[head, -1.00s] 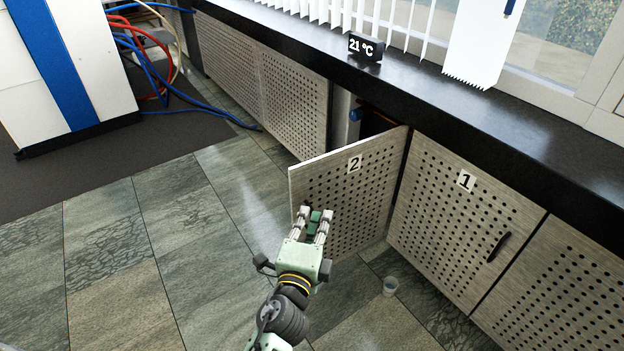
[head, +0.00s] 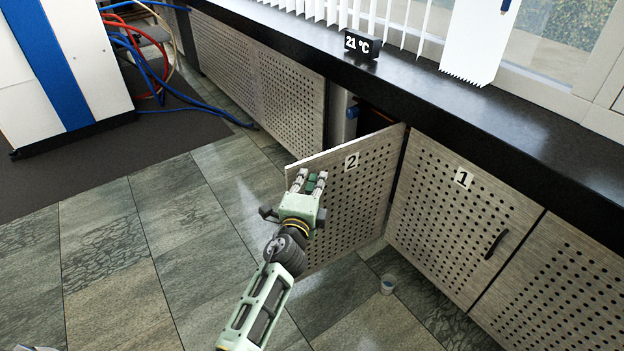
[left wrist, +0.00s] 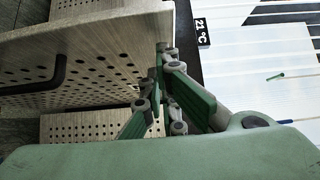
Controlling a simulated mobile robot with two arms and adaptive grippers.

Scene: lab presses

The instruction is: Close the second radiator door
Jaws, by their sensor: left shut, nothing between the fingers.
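The second radiator door (head: 348,203), a perforated grey wood panel with a "2" label, stands swung open from its opening under the black sill. My left gripper (head: 312,180) is in front of the outer face of this door near its free left edge. It is shut and empty. In the left wrist view the gripper fingers (left wrist: 165,95) are close to the door panel (left wrist: 85,60), and a dark handle (left wrist: 45,78) shows on it. I cannot tell whether they touch. Door 1 (head: 455,215), with a dark handle, is closed to the right.
A pipe with a blue valve (head: 350,113) shows in the opening. A white and blue cabinet (head: 60,70) with hoses stands at the upper left. The tiled floor at left is clear.

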